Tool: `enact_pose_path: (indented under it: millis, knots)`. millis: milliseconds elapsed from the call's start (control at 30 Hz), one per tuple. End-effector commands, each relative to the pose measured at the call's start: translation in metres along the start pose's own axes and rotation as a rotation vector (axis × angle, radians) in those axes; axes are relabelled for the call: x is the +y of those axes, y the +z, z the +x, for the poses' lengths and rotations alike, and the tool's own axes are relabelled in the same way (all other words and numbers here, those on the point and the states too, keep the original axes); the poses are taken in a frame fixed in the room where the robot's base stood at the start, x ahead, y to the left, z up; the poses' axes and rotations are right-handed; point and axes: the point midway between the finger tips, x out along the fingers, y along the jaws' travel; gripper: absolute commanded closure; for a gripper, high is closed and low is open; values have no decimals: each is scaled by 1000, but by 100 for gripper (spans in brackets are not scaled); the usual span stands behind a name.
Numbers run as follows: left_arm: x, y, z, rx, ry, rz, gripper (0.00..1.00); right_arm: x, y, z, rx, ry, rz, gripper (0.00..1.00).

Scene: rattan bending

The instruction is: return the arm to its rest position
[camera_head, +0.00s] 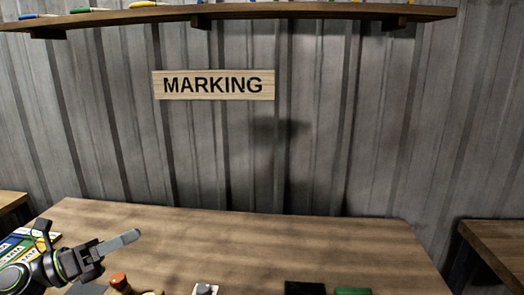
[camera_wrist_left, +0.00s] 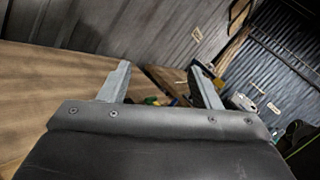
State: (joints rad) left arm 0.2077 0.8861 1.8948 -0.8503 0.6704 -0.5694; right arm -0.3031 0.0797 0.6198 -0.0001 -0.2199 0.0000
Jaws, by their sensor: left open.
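My left gripper (camera_head: 122,240) is over the left part of the wooden table in the head view, its fingers pointing right. In the left wrist view its two grey fingers (camera_wrist_left: 166,84) stand apart with nothing between them that they touch. The jaws are open and empty. My right gripper does not show in either view.
The wooden table (camera_head: 250,235) is bare in the middle and back. Along its front edge are a green block (camera_head: 352,291), a black block (camera_head: 305,288), a small grey-topped object (camera_head: 204,289) and an orange-brown handled item (camera_head: 119,282). A "MARKING" sign (camera_head: 213,85) hangs behind.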

Motion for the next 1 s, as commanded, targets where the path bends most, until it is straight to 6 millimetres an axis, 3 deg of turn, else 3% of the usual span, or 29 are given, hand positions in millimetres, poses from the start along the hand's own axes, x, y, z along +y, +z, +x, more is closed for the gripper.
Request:
enact_pose_path:
  millis: [233, 467, 567, 733, 867, 1000]
  knots:
    - [20, -7, -21, -446, 106, -439, 43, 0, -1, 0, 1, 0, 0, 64]
    - [54, -41, -71, -841, 274, -870, 43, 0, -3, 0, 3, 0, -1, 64]
    - [67, -69, -98, -1005, 366, -1058, 43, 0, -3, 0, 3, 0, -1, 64]
    - [77, -134, -144, -1273, 554, -1372, 43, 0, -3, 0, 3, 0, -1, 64]
    - [69, -195, -177, -1467, 724, -1600, 43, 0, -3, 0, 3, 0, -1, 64]
    - [45, -259, -203, -1647, 921, -1812, 43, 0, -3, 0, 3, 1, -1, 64]
